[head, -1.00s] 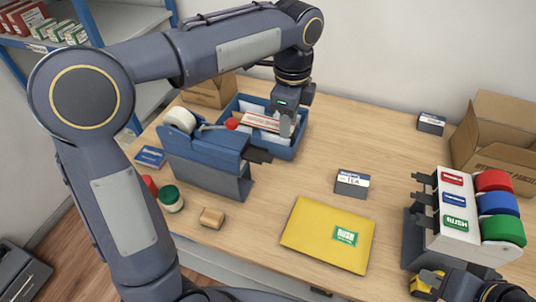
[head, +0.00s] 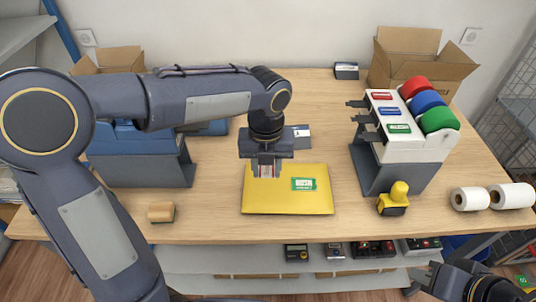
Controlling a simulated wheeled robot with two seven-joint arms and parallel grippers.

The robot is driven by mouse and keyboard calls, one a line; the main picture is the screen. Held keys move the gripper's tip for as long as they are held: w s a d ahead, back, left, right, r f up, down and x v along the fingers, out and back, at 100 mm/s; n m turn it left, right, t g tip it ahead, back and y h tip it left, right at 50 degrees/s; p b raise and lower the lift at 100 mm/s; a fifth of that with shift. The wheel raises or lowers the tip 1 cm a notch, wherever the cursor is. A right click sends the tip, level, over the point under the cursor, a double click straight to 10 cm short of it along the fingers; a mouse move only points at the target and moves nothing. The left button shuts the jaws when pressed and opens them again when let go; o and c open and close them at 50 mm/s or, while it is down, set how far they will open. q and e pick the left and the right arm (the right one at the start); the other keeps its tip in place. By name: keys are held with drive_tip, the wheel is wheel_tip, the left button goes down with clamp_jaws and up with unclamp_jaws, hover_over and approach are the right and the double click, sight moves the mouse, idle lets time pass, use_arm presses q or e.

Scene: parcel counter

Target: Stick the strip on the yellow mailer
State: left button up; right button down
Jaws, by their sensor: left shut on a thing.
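The yellow mailer (head: 290,203) lies flat near the table's front edge, with a green and white label (head: 303,184) on it. My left gripper (head: 264,172) is over the mailer's back left part. It is shut on a small pale thing with red edges, seemingly the strip (head: 266,160), mostly hidden by the jaws. I cannot tell whether it touches the mailer. My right gripper (head: 428,274) is at the lower right, off the table's front edge; its jaws are too unclear to read.
A dispenser (head: 405,150) with red, blue and green rolls stands right of the mailer. A yellow-handled stamp (head: 395,198) and white rolls (head: 490,196) are near the front right. A sponge-like block (head: 161,212) lies left.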

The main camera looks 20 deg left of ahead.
sight(267, 173)
use_arm(q)
drive_tip(key=shift+f, duration=0.25)
wheel_tip(267, 173, down, 6)
drive_tip(key=b, duration=0.5)
drive_tip(key=shift+b, duration=0.35)
drive_tip(key=shift+f+b, duration=0.6)
drive_tip(key=shift+f, duration=0.75)
drive_tip(key=o, duration=0.7)
drive_tip(key=shift+r, duration=0.1)
drive_tip(key=shift+r+p, duration=2.65)
drive_tip(key=shift+r, duration=0.05)
